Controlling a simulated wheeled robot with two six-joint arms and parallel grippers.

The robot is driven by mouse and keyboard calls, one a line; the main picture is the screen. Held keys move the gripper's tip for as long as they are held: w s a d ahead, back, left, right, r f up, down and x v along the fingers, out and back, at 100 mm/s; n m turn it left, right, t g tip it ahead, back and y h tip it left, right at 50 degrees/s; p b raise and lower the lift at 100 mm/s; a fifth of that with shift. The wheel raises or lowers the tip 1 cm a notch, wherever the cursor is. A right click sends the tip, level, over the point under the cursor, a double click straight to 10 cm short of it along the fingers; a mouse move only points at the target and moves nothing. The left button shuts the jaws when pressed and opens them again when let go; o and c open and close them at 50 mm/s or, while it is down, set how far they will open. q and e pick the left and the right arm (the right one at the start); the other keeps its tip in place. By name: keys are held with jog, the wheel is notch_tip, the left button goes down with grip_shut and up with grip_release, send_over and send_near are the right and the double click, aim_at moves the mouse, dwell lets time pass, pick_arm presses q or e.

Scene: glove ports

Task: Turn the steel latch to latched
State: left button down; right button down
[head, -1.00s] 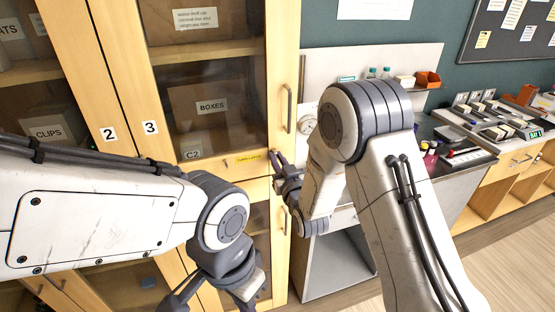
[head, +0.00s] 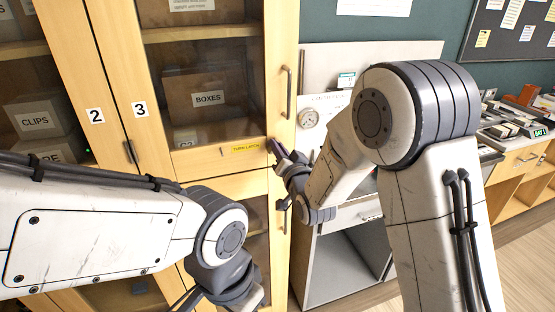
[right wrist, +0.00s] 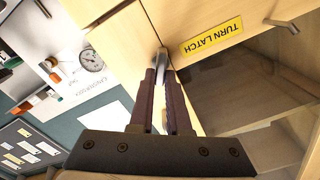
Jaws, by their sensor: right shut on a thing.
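The steel latch (right wrist: 161,66) shows in the right wrist view as a small metal piece at the cabinet door's edge, beside the yellow TURN LATCH label (right wrist: 212,35). My right gripper (right wrist: 161,80) is shut on it, one dark finger on each side. In the head view my right gripper (head: 277,147) is at the door frame, just right of the yellow label (head: 246,148); the latch is hidden behind the fingers there. The latch's exact angle is hard to tell. My left gripper (head: 215,303) is low in the head view, empty-looking and cut off by the bottom edge.
The glass-fronted cabinet door (head: 205,85) has a vertical handle (head: 286,92) above the latch. A box marked BOXES (head: 207,98) is behind the glass. A white panel with a gauge (head: 308,118) and an open grey compartment (head: 340,262) stand to the right.

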jog(key=shift+w+d+f+m+b, duration=0.1)
jog(key=shift+f+m+b, duration=0.05)
jog(key=shift+m+b, duration=1.8)
jog(key=shift+s+d+f+m+b, duration=0.1)
jog(key=shift+f+m+b, duration=0.1)
jog(key=shift+m+b, duration=1.65)
jog(key=shift+w+d+f+m+b, duration=0.1)
jog(key=shift+f+m+b, duration=0.05)
jog(key=shift+m+b, duration=1.8)
jog(key=c, duration=0.9)
grip_release()
jog(key=shift+d, duration=0.1)
jog(key=b+v, duration=0.2)
jog(key=v, duration=0.8)
jog(key=shift+s+r, duration=0.1)
jog(key=shift+s, duration=0.15)
